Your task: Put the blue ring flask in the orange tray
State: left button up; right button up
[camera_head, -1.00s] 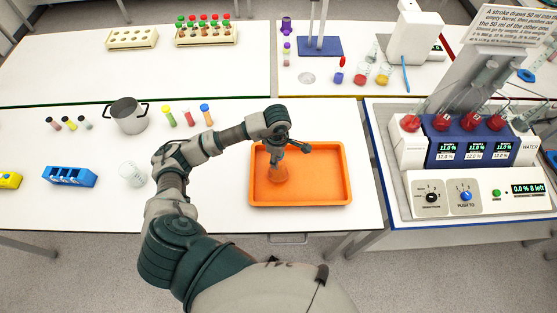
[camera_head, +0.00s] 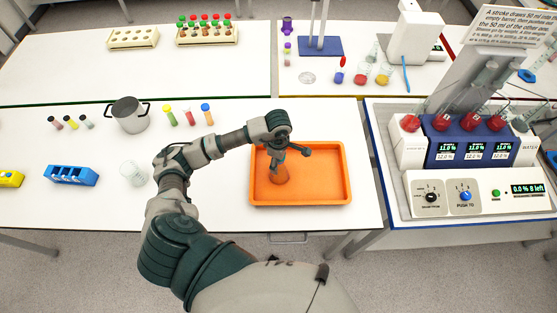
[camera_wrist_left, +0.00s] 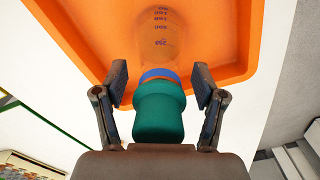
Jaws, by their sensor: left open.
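The orange tray (camera_head: 325,185) lies on the white table in the head view, and its floor and rim also show in the left wrist view (camera_wrist_left: 75,25). The blue ring flask (camera_wrist_left: 158,40) is clear, with blue marks, a blue ring at the neck and a green stopper. In the head view the flask (camera_head: 279,175) stands inside the tray, left of its middle. My left gripper (camera_wrist_left: 160,85) is open, with one finger on each side of the flask's neck and gaps between. In the head view the left gripper (camera_head: 284,155) is over the tray. My right gripper is not in view.
A clear beaker (camera_head: 132,173), a metal pot (camera_head: 129,115) and a blue rack (camera_head: 70,175) stand left of my arm. A dispensing machine (camera_head: 470,150) stands to the right. The tray's right half is empty.

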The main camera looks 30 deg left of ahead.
pick_arm(q)
notch_tip(320, 180, up, 12)
jog(key=shift+f+b, duration=0.15)
jog(key=shift+b, duration=0.8)
jog(key=shift+f, duration=0.1)
